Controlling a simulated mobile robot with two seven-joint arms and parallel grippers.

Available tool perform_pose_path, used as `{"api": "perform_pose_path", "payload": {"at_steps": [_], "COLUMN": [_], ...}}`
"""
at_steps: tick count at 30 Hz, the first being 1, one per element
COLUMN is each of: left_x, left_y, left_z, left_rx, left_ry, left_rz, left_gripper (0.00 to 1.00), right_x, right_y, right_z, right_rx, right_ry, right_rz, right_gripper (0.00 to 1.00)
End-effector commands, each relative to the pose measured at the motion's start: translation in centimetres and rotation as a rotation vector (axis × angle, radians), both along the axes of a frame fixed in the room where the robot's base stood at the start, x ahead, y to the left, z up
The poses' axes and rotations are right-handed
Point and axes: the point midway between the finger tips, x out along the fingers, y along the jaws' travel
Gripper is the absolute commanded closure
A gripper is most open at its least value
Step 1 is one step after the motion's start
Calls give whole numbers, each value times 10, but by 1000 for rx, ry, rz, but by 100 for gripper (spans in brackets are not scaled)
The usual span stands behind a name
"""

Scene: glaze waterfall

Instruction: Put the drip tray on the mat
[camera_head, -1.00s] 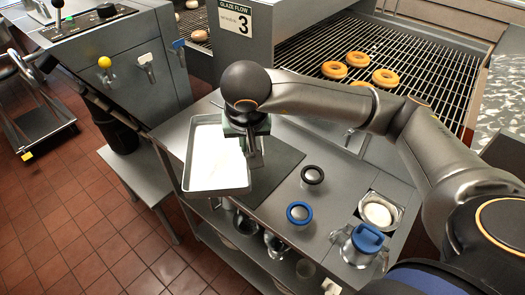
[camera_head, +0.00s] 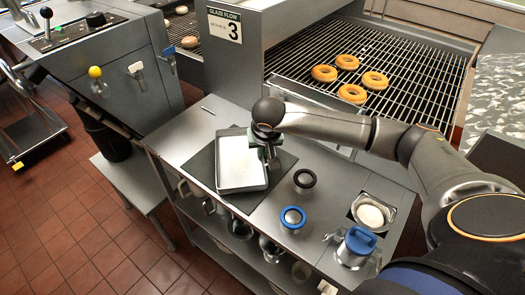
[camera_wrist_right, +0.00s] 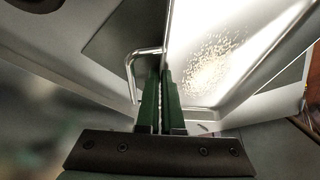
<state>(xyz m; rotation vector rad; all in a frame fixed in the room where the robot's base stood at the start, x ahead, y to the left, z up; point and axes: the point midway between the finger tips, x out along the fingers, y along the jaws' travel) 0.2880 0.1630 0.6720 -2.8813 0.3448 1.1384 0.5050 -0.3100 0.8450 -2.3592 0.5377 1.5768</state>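The drip tray (camera_head: 243,189) is a shallow metal tray with a pale inside. It is over the dark grey mat (camera_head: 201,168) on the steel table and looks level; whether it rests fully on the mat is hard to tell. Mat shows on both sides of it. My right gripper (camera_head: 269,152) is at the tray's right side. In the right wrist view my right gripper's green fingers (camera_wrist_right: 160,98) are close together at the tray's wire handle (camera_wrist_right: 130,66), and the tray (camera_wrist_right: 240,50) fills the upper right. My left gripper is out of view.
Behind is a conveyor grill (camera_head: 400,75) with several doughnuts. A lower shelf holds jars.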

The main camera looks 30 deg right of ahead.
Motion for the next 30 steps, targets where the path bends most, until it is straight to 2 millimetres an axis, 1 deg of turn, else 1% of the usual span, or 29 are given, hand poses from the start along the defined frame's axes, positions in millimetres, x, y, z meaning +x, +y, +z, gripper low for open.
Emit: {"api": "perform_pose_path", "payload": {"at_steps": [8, 12, 13, 20, 27, 30], "left_x": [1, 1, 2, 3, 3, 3], "left_y": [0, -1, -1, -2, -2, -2], "left_z": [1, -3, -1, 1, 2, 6], "left_rx": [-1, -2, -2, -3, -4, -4], "left_ry": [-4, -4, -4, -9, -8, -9], "left_rz": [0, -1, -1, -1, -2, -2], "left_gripper": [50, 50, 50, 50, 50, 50], "right_x": [2, 1, 0, 0, 0, 0], "right_y": [0, 0, 0, 0, 0, 0], "right_z": [-1, -6, -6, -5, -5, 0], "right_rx": [2, 2, 1, 1, 1, 1], "right_ry": [-6, -6, -1, -1, -1, -1], "right_rz": [0, 0, -1, -1, -1, -1], "right_gripper": [100, 100, 93, 67, 67, 67]}}
